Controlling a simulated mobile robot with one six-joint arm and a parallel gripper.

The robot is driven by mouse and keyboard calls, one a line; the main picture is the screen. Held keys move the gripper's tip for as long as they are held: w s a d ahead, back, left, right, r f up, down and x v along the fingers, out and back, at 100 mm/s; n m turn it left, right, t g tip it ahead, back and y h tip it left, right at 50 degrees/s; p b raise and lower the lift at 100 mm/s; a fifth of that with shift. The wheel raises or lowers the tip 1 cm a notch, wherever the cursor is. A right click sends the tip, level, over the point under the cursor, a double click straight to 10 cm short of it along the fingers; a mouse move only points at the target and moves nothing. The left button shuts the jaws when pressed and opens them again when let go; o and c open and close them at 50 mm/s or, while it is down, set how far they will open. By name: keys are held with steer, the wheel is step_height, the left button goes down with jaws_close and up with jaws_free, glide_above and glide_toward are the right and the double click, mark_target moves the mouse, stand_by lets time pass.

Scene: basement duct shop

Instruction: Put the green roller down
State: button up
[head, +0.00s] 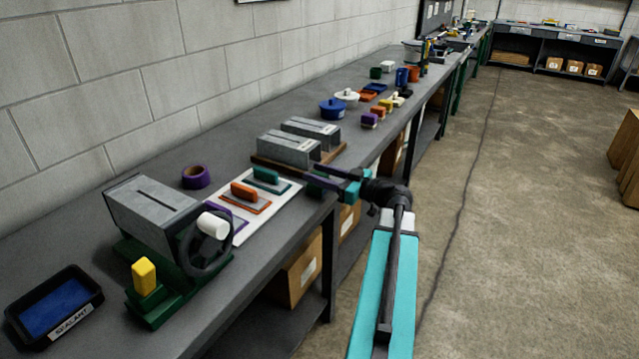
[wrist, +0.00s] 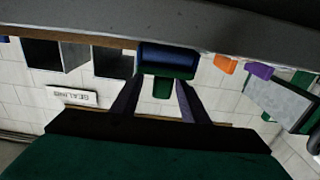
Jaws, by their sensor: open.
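My gripper (head: 312,174) is open, low over the front part of the long workbench, just right of the trowel sheet. In the wrist view, which is upside down, its two dark fingers (wrist: 160,85) stand apart. A green piece with a blue part, which I take for the green roller (wrist: 163,70), shows between and beyond the fingers, against the bench top. I cannot tell whether either finger touches it. In the head view only a small green patch (head: 321,178) shows at the fingers; the rest is hidden.
A white sheet (head: 238,236) bears purple, orange and green trowels. Two grey slotted boxes (head: 288,148) stand on a wooden board just behind my gripper. A larger grey box (head: 150,210) stands nearer on the left. A black sealant tray (head: 55,302) lies at the near left.

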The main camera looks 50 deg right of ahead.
mark_target(311, 172)
steer(key=shift+p+x, duration=0.4)
steer(key=shift+x, duration=1.35)
jaws_close()
